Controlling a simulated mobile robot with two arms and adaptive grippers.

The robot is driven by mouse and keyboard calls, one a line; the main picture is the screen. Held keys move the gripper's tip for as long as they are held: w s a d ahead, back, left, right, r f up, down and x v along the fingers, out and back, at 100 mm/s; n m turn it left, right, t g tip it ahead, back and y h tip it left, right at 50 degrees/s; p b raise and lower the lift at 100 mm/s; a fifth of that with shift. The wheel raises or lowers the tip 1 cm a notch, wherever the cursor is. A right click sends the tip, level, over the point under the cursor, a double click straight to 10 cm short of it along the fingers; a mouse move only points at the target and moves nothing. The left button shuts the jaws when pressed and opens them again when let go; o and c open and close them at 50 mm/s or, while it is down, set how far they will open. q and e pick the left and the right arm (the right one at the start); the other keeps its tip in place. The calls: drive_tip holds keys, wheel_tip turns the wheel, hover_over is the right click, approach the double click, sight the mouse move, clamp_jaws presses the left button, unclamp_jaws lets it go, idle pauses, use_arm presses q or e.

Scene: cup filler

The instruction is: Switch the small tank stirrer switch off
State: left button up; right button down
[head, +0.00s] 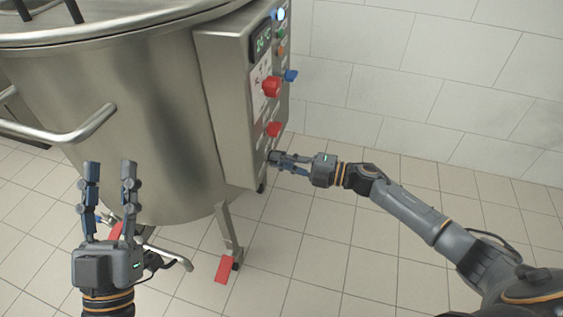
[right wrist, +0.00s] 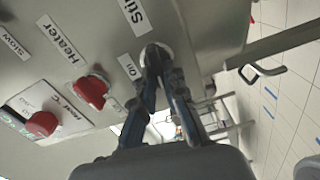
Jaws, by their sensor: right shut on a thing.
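The small tank (head: 150,110) is a steel vessel with a control box (head: 225,90) on its right side. In the right wrist view, the stirrer switch (right wrist: 167,49) sits beside a partly hidden label starting "Sti" and an "On" label (right wrist: 127,66). My right gripper (head: 275,158) is at the low end of the panel in the head view. In the right wrist view, its fingers (right wrist: 156,54) are shut on the stirrer switch and hide most of it, so its setting cannot be read. My left gripper (head: 109,175) is open and empty in front of the tank.
Two red knobs are on the panel: the heater knob (right wrist: 93,91) and another red knob (right wrist: 41,124) beside the display. A blue knob (head: 291,75) sticks out on the right. A bent handle (head: 95,125) is near my left gripper. Tiled floor (head: 400,270) is clear at the right.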

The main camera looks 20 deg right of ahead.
use_arm(q)
drive_tip(key=shift+s+a+r+t+h+b, duration=0.1)
drive_tip(key=shift+s+r+t+h+b, duration=0.25)
drive_tip(key=shift+s+r+t, duration=0.7)
use_arm(e)
drive_tip(key=shift+s+f+n, duration=0.1)
drive_tip(key=shift+f+n, duration=0.05)
drive_tip(key=shift+n, duration=0.65)
use_arm(q)
drive_tip(key=shift+r, duration=0.15)
use_arm(e)
drive_tip(key=c, duration=1.4)
unclamp_jaws()
drive_tip(key=v, duration=1.2)
